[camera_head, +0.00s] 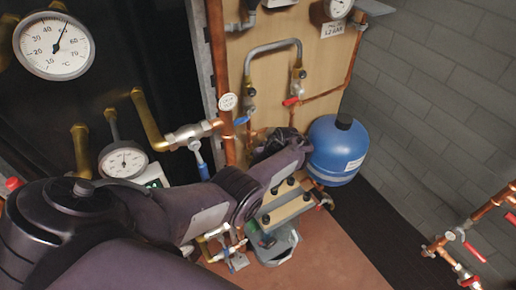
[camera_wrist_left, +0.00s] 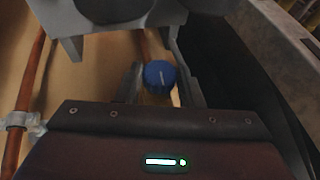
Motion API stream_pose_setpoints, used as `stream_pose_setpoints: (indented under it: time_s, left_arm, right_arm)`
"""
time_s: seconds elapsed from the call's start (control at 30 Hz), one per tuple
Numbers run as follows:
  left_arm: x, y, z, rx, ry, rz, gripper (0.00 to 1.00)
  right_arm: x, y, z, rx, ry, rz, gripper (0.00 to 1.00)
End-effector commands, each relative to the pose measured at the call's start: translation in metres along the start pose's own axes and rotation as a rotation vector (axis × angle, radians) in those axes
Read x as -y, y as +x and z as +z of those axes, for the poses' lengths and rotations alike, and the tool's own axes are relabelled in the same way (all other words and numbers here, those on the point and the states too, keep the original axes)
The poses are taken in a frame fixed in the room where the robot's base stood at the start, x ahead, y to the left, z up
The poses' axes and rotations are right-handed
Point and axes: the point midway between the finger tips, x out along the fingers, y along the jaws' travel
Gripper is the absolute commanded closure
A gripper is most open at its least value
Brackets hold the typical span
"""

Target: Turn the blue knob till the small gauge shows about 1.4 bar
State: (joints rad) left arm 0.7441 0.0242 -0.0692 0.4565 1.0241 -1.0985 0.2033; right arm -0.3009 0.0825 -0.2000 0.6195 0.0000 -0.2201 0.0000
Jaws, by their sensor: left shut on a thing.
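The blue knob (camera_wrist_left: 160,77) shows in the left wrist view, with a pale line on its face that stands nearly upright. My left gripper (camera_wrist_left: 158,84) is shut on it, one finger on each side. In the head view my left arm reaches across the middle and hides the knob and the fingertips. Another smaller dial (camera_head: 123,160) is at the lower left. Neither small dial's reading is clear. My right gripper is not in view.
A big thermometer dial (camera_head: 53,45) is at the top left. A blue tank (camera_head: 337,150) stands right of my arm. Copper pipes and red-handled valves (camera_head: 472,250) are at the lower right. A grey box (camera_head: 277,246) is below my arm.

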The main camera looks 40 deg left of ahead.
Motion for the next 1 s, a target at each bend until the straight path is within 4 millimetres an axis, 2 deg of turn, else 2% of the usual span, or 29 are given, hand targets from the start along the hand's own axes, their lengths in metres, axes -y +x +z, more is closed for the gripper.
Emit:
stream_pose_setpoints:
  time_s: [0.03, 0.1, 0.5, 0.53, 0.67, 0.7, 1.0]
  left_arm:
    - [-0.0036, 0.0018, 0.0038, 0.003, 0.014, -0.014, 0.89]
    - [-0.0027, 0.0014, 0.0033, 0.003, 0.020, -0.032, 0.89]
    - [-0.0005, -0.0003, 0.0024, 0.003, 0.023, -0.049, 0.89]
    - [-0.0005, -0.0002, 0.0024, 0.003, 0.023, -0.049, 0.64]
    - [-0.0003, -0.0002, 0.0017, 0.002, 0.022, -0.049, 0.47]
    - [-0.0002, -0.0002, 0.0015, 0.002, 0.022, -0.049, 0.44]
    - [0.0000, -0.0037, -0.0001, 0.000, 0.019, -0.048, 0.44]
  right_arm:
    - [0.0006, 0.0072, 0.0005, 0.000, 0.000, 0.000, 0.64]
    - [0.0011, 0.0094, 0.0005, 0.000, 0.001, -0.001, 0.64]
    - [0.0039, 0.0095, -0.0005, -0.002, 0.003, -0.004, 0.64]
    - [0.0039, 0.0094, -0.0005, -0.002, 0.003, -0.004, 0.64]
    - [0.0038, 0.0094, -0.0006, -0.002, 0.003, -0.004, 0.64]
    - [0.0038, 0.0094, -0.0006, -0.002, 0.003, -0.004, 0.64]
    - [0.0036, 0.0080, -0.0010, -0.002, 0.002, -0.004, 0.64]
